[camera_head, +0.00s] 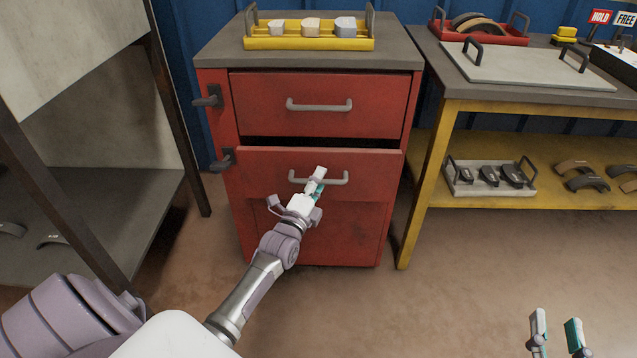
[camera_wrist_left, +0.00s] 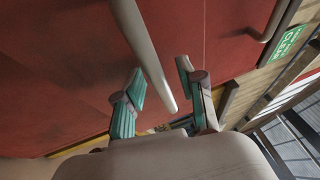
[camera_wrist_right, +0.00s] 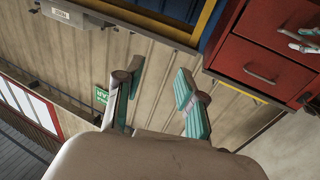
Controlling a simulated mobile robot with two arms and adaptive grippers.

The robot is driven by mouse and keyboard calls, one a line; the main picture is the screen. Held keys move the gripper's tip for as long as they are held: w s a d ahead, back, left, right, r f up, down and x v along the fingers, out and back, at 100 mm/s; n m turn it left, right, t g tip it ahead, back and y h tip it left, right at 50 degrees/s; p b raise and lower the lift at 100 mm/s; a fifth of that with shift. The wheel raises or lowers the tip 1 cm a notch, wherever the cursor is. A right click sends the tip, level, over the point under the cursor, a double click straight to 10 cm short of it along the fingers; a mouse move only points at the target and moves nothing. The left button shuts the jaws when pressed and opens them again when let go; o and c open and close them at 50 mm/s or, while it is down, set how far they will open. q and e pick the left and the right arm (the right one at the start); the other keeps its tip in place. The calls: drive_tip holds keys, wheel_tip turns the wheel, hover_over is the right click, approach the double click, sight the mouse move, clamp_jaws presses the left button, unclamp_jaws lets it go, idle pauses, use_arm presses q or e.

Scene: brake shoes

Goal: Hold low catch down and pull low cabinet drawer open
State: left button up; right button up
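The red cabinet's low drawer (camera_head: 260,165) stands out a little from the cabinet, with a dark gap above it. Its grey bar handle (camera_head: 336,179) also shows in the left wrist view (camera_wrist_left: 146,45). My left gripper (camera_head: 317,182) is at this handle. In the left wrist view its fingers (camera_wrist_left: 162,82) are apart, with the bar between them; I cannot make out firm contact. The dark low catch (camera_head: 222,160) is on the cabinet's left side, with nothing touching it. My right gripper (camera_head: 556,335) is open and empty, far from the catch, at the lower right.
The upper drawer (camera_head: 270,100) is shut, with an upper catch (camera_head: 208,97) beside it. A yellow tray (camera_head: 310,44) with several blocks stands on the cabinet. A yellow-framed workbench (camera_head: 435,170) is at right and a grey shelf (camera_head: 120,230) at left. Floor in front is clear.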

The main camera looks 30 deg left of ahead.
use_arm(q)
clamp_jaws()
idle(0.4)
